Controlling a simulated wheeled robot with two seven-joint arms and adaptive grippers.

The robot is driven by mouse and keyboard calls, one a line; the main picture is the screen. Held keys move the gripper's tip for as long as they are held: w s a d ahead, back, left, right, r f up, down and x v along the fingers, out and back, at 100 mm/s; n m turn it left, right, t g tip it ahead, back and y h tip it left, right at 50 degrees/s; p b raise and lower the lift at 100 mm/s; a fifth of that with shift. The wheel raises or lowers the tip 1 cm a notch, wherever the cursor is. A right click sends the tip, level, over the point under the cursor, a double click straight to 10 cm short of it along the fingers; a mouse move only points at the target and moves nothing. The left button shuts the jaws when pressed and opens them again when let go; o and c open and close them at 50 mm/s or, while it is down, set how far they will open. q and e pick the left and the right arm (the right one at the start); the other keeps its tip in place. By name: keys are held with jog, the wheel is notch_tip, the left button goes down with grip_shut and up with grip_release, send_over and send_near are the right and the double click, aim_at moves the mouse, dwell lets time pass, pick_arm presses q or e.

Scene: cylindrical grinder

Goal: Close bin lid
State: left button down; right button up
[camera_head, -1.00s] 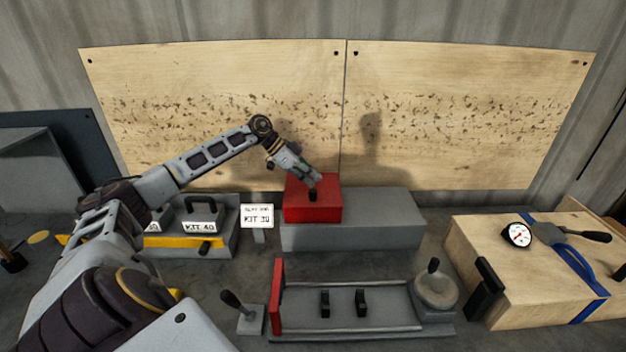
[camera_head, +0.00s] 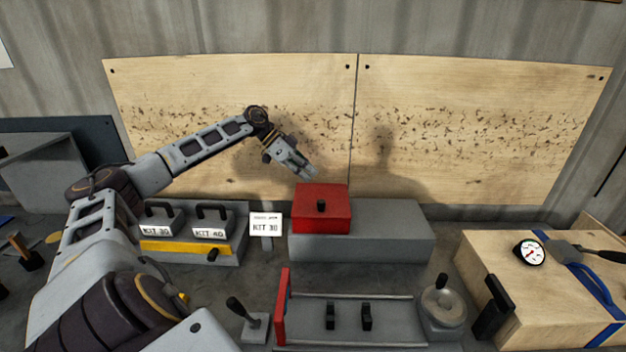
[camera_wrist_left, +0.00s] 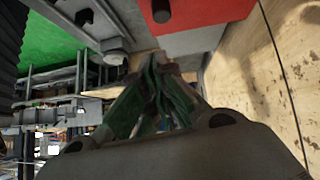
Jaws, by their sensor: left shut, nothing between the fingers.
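My left gripper (camera_head: 307,175) is shut and empty, just above and behind the lid's rear left, apart from the knob. In the left wrist view the shut fingers (camera_wrist_left: 155,75) show in the middle, and the red lid (camera_wrist_left: 210,12) with its knob is at the top. My right gripper is not in view.
A grey tray holds two kit blocks with black handles (camera_head: 210,222) and a yellow bar (camera_head: 185,246). A KIT 30 sign (camera_head: 266,225) stands left of the bin. A fixture with a red end plate (camera_head: 282,308) is in front. A wooden crate (camera_head: 510,270) is at right.

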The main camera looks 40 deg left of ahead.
pick_arm(q)
jog(key=shift+b+v, duration=0.45)
jog(key=shift+v, duration=1.75)
jog(key=shift+s+d, duration=0.1)
jog(key=shift+s, duration=0.05)
jog(key=shift+d+f, duration=0.1)
